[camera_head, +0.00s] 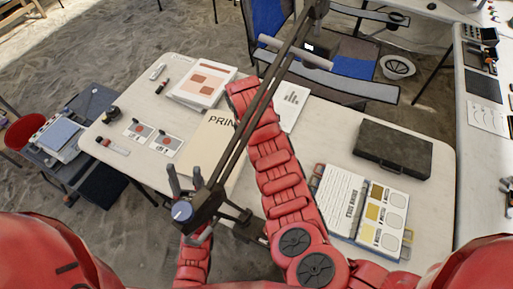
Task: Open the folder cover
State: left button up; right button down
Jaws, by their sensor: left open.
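A beige folder (203,148) with dark letters beginning "PRIN" lies on the white table. Its cover looks flat and shut. My red arm and a long dark bar hide its right part. My left gripper (185,177) is at the table's near edge, just below the folder in the picture. Its two grey fingers point up and stand apart, with nothing visible between them. I cannot tell its height above the table. I cannot make out my right gripper.
An open binder (345,199) and a dark case (393,149) are at the right. A blue chair (340,60) stands behind the table (330,125).

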jog(key=shift+a+r, duration=0.1)
dwell(0.3)
jog(key=shift+c, duration=1.3)
grip_release()
